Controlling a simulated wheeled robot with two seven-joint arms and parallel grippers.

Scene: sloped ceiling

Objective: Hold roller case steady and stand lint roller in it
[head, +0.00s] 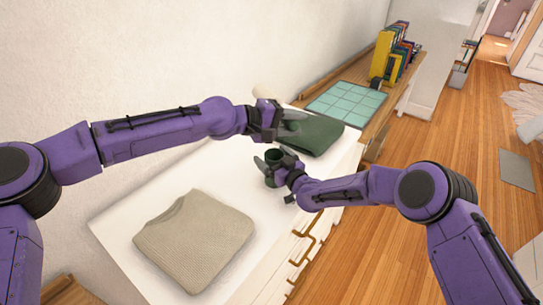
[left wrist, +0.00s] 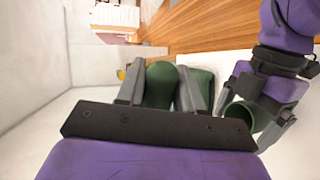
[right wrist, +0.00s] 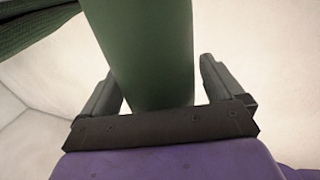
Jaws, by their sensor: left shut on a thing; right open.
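My left gripper (head: 291,120) is shut on the lint roller, above the white top. The roller's green part (left wrist: 160,85) shows between the fingers in the left wrist view, and a cream cylinder (head: 263,92) sticks out behind the gripper in the head view. The dark green roller case (head: 272,181) is upright; its open mouth shows in the left wrist view (left wrist: 240,115). My right gripper (head: 276,161) is open around the case. In the right wrist view the case (right wrist: 150,60) stands between the fingers, with a visible gap on the right side.
A folded green garment (head: 320,136) lies behind the case, and a folded beige knit (head: 194,240) lies at the front left of the white top (head: 125,220). A teal gridded tray (head: 345,103) and several upright books (head: 393,52) stand farther back. Drawer handles line the right front.

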